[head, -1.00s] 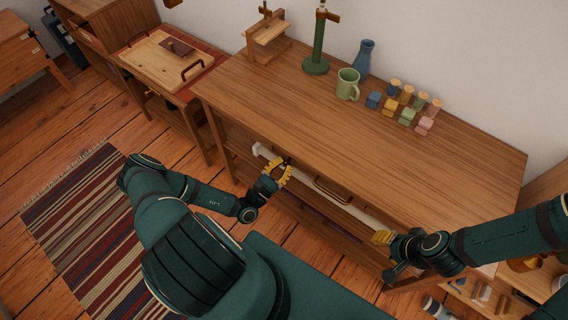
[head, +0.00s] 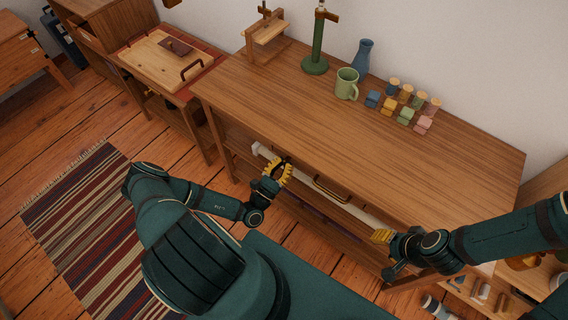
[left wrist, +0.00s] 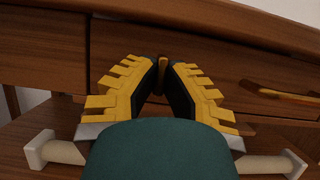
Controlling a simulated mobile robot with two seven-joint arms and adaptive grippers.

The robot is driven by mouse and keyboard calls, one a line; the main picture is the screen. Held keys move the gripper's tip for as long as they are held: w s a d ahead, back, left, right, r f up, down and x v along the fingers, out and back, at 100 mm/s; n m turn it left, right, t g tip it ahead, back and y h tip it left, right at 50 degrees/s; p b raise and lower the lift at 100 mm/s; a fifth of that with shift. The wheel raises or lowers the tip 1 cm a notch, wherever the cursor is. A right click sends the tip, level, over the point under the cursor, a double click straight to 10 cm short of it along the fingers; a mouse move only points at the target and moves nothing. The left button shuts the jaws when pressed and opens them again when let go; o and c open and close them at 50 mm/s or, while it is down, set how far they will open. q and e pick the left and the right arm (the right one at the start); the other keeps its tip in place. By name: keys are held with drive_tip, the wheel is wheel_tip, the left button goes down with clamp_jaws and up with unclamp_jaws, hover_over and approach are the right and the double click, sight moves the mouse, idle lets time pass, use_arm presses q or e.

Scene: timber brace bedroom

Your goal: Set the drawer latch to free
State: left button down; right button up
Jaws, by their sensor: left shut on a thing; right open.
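The drawer front (left wrist: 240,80) is brown wood under the desk top, with a bar handle (left wrist: 290,95) right of my left gripper; the handle also shows in the head view (head: 331,190). My left gripper (head: 284,163) is at the drawer front, left of the handle. In the left wrist view its yellow ribbed fingers (left wrist: 170,70) converge on a small brown tab, seemingly the drawer latch (left wrist: 163,68). They are shut on it and hide most of it, so its setting cannot be read. My right gripper (head: 381,237) is open and empty before the desk's right part.
A pale bar (left wrist: 277,165) with block ends runs below the drawer, close under my left gripper. On the desk (head: 300,130) stand a green mug (head: 347,84), a blue vase (head: 363,56), a green stand (head: 317,45) and several coloured blocks (head: 388,107). The desk's front middle is clear.

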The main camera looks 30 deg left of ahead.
use_arm(q)
drive_tip(key=c, duration=1.1)
unclamp_jaws()
drive_tip(key=shift+o, duration=0.2)
drive_tip(key=v, duration=1.2)
drive_tip(key=shift+r, duration=0.1)
